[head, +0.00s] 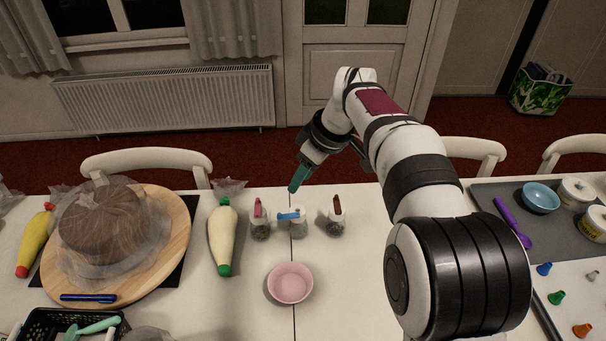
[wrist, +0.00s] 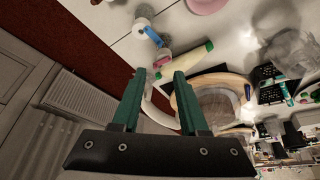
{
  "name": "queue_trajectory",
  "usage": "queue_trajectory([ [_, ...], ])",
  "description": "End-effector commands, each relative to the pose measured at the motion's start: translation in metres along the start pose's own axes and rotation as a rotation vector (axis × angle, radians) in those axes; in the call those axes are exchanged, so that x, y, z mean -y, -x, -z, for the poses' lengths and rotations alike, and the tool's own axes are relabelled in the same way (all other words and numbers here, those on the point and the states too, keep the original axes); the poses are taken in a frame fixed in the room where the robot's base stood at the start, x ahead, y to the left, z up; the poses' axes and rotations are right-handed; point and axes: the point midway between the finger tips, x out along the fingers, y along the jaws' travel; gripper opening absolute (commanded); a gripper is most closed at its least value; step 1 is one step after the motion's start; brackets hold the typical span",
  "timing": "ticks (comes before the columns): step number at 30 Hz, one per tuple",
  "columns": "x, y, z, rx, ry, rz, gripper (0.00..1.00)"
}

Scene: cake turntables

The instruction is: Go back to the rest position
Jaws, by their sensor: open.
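My gripper (head: 293,186) hangs over the far edge of the white table, above and behind the small jars. It also shows in the wrist view (wrist: 159,74), where its two green fingers are apart with nothing held between them. In the head view only the side of the fingers shows. My arm reaches in from the lower right and bends down at the wrist.
Below the gripper stand three small jars with red, blue and dark red handles (head: 291,216). A pink bowl (head: 290,283), a pale piping bag (head: 222,238) and a wrapped cake on a wooden turntable (head: 178,225) are nearby. White chairs (head: 150,160) stand behind.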

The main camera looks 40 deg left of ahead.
Motion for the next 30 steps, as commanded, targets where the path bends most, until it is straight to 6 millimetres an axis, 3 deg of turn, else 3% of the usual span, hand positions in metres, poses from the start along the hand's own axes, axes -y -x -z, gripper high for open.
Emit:
queue_trajectory([
  [13,0.0,0.003,0.0,0.0,-0.002,0.0,0.43],
  [16,-0.003,0.019,-0.019,0.01,-0.09,-0.011,0.43],
  [17,-0.004,0.03,-0.033,0.017,-0.158,-0.019,0.43],
  [20,0.007,0.082,-0.109,0.053,-0.521,-0.059,0.43],
  [21,0.021,0.102,-0.146,0.069,-0.701,-0.079,0.43],
  [23,0.052,0.126,-0.198,0.087,-0.981,-0.111,0.43],
  [24,0.077,0.136,-0.23,0.098,-1.167,-0.132,0.43],
  [27,0.146,0.143,-0.293,0.116,-1.595,-0.184,0.43],
  [30,0.203,0.132,-0.329,0.124,-1.918,-0.224,0.43],
])
